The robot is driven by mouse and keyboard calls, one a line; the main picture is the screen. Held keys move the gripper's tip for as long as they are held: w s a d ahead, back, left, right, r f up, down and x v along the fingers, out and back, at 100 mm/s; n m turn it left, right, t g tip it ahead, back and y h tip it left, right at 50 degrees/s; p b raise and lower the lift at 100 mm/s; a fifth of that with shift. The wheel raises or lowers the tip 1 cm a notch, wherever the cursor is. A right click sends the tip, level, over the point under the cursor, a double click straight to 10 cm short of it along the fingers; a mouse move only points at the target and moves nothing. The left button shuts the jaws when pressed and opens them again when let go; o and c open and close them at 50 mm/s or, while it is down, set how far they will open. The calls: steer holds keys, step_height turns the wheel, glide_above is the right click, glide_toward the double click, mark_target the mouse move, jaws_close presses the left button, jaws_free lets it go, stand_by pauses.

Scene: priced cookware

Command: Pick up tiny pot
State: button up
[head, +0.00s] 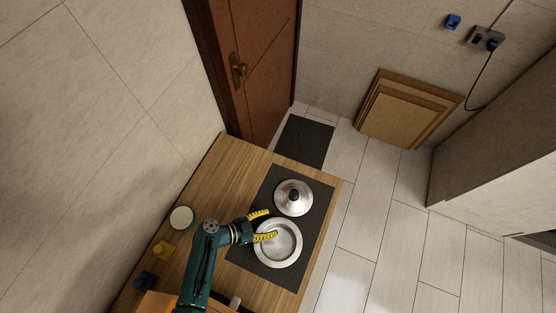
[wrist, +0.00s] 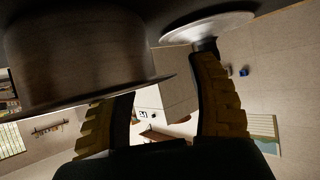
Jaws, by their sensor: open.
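A round silver pot (head: 283,243), open at the top, stands on the dark mat in the head view. A silver lid with a black knob (head: 293,197) lies just beyond it. My gripper (head: 271,224) is open, with yellow ridged fingers. One finger overlaps the pot's near-left opening; the other is beside the pot, toward the lid. In the wrist view the pot (wrist: 80,60) fills the upper left and hides the tip of one finger. The lid's pale edge (wrist: 205,25) shows behind the other fingertip. I cannot tell whether either finger touches the pot.
The dark mat (head: 262,250) lies on a wooden counter (head: 220,165). A white round dish (head: 181,217), a yellow item (head: 163,250) and a dark blue item (head: 145,280) are at the counter's left. The counter's far end is clear.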

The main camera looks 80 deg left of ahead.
jaws_close()
stand_by(0.5)
